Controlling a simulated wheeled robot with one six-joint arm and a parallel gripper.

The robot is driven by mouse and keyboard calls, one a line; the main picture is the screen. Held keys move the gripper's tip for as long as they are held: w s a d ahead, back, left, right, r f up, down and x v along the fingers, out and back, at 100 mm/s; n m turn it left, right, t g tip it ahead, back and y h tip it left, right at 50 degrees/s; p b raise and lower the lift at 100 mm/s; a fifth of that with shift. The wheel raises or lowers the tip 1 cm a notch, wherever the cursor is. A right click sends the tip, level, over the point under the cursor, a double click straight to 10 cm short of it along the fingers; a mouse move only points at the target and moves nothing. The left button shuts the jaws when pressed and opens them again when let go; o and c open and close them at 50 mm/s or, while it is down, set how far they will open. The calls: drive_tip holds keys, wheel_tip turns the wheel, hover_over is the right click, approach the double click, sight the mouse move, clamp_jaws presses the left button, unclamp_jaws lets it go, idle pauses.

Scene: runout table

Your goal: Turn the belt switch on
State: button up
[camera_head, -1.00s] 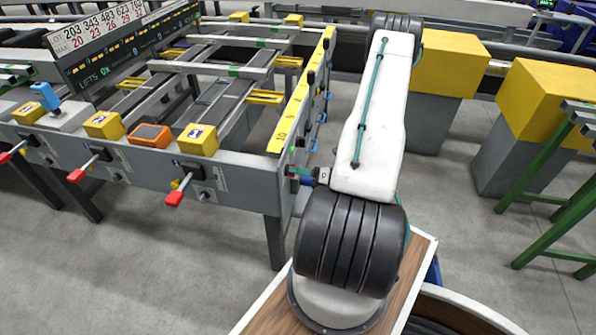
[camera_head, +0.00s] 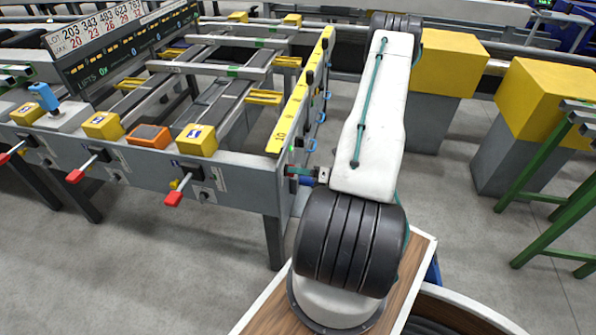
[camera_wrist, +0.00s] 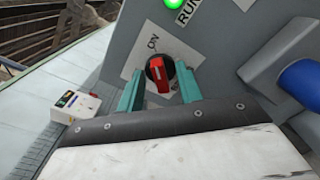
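The belt switch (camera_wrist: 158,73) is a round black knob with a red bar, on a grey panel in the wrist view. An "ON" label is printed on the white plate beside its upper left. The red bar runs nearly up and down in that picture. My gripper (camera_wrist: 159,80) is open, with one green finger on each side of the knob; I cannot tell whether they touch it. A green "RUN" lamp (camera_wrist: 173,3) glows above. In the head view my gripper (camera_head: 301,171) is at the table's end, and the switch is hard to make out there.
A blue cylinder (camera_wrist: 301,80) on a grey mount stands right of the switch. Yellow-topped blocks (camera_head: 447,65) stand behind my arm.

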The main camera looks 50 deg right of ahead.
drive_tip(key=v, duration=0.7)
drive_tip(key=shift+s, duration=0.4)
drive_tip(key=shift+d, duration=0.15)
